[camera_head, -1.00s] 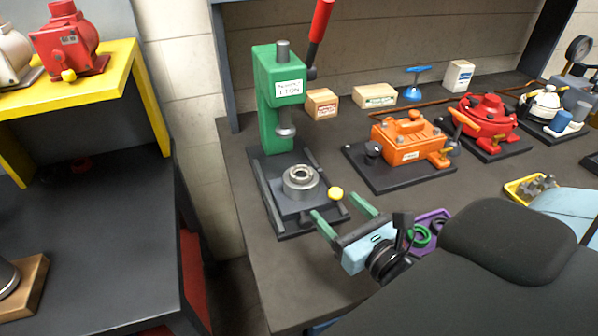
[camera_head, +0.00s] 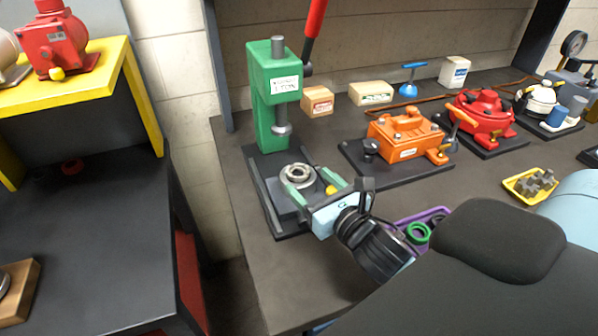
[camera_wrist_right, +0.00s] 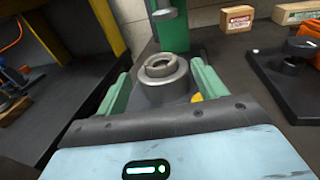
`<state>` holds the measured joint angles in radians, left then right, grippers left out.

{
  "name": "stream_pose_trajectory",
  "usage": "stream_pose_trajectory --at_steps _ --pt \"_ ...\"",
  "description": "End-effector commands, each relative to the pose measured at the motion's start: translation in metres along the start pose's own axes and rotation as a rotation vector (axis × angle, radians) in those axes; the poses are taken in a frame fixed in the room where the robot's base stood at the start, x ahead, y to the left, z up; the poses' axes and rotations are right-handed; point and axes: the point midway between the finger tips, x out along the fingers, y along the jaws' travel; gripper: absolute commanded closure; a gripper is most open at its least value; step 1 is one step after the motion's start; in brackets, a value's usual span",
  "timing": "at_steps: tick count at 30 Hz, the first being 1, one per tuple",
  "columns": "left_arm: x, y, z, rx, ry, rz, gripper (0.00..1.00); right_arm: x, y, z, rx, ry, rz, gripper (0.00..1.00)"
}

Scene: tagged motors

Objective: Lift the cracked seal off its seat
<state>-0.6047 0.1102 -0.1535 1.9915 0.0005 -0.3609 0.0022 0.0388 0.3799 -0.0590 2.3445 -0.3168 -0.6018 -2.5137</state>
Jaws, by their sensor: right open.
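The cracked seal appears as a grey ring (camera_head: 297,174) on top of a round metal seat under the green press (camera_head: 271,95). In the wrist view the fingers (camera_wrist_right: 160,72) stand on either side of the seat and ring, with gaps on both sides. My left gripper is not in view.
The press ram (camera_head: 281,129) hangs above the seat. A yellow knob (camera_head: 331,190) is beside the fingers. An orange motor (camera_head: 404,139) and a red motor (camera_head: 484,112) stand to the right. A purple tray (camera_head: 434,213) with rings lies near my wrist.

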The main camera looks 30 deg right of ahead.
Motion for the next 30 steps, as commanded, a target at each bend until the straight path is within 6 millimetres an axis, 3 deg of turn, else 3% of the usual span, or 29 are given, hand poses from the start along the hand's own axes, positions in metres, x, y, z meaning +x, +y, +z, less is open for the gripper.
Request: stream_pose_trajectory --at_steps 6,16,27,30 --pt "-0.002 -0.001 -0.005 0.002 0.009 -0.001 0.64 0.028 0.0 0.003 0.0 -0.005 0.0 0.3" --pt "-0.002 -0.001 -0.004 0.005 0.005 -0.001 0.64 0.034 0.0 0.002 -0.001 -0.002 0.001 0.3" --pt "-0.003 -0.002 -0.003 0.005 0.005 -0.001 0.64 0.034 0.0 0.002 -0.001 -0.002 0.001 0.78" --pt "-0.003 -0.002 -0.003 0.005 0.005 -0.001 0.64 0.034 0.0 0.002 -0.001 -0.003 0.001 0.78"
